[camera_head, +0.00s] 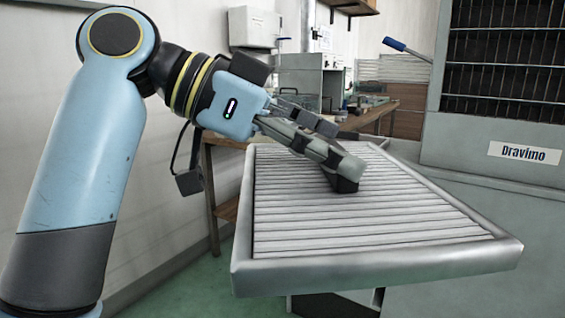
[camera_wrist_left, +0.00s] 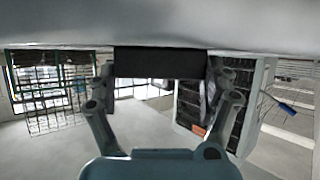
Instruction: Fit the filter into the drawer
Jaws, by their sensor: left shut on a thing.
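The filter (camera_head: 375,264), a wide panel of pale pleats in a grey frame, lies about level across the middle of the head view. My left gripper (camera_head: 345,172) reaches over it from the left, its fingertips at a dark block on the upper side. In the left wrist view the fingers (camera_wrist_left: 158,85) close on this dark block (camera_wrist_left: 158,62), and a large grey surface fills the top. The gripper is shut on the filter's dark grip. I cannot make out the drawer. My right gripper is not in view.
A grey cabinet (camera_head: 480,212) with a dark grille (camera_head: 510,65) and a "Dravimo" label (camera_head: 524,153) stands close at the filter's right. A blue-handled lever (camera_head: 394,44) sticks out beside it. A wooden bench (camera_head: 385,118) is behind. Green floor shows at the lower left.

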